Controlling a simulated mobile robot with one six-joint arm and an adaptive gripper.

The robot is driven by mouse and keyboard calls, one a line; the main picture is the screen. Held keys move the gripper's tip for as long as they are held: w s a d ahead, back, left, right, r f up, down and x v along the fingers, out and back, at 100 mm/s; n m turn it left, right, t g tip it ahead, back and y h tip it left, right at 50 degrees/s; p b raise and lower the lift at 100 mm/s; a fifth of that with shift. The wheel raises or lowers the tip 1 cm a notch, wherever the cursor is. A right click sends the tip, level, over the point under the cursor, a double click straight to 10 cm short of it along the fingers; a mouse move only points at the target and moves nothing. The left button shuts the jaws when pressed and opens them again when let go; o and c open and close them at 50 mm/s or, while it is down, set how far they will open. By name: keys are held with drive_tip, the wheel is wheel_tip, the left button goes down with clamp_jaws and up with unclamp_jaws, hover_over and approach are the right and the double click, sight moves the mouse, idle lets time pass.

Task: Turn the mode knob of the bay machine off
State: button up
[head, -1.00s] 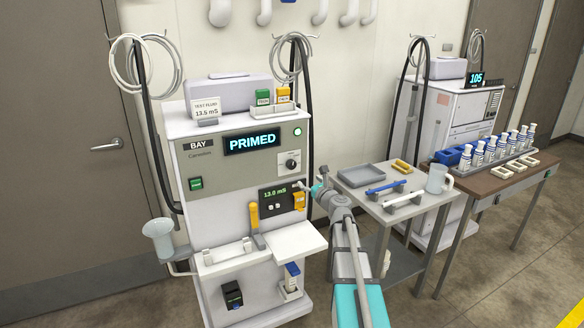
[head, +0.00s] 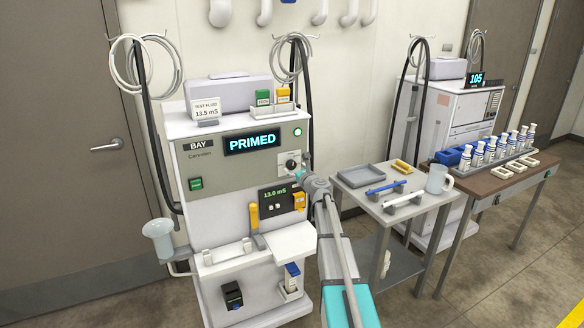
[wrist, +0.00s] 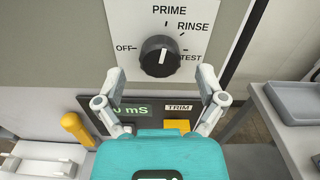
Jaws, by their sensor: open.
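The mode knob (wrist: 159,56) is a round black dial on a white plate in the wrist view, with labels OFF at left, PRIME above, RINSE at upper right and TEST at right. Its white pointer mark stands nearly upright, toward PRIME. The knob also shows in the head view (head: 291,166) on the front of the bay machine (head: 225,175), whose screen reads PRIMED. My gripper (wrist: 160,78) is open, its two fingers apart on either side, just below the knob. Nothing is between the fingers; whether they touch the panel I cannot tell.
Below the knob is a dark meter panel (wrist: 140,108) reading mS, with a TRIM label. A yellow handle (wrist: 77,130) stands at left. A side table (head: 405,210) with a grey tray (head: 361,174) stands right of the machine.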

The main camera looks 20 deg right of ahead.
drive_tip(key=shift+w, duration=1.25)
drive_tip(key=c, duration=1.1)
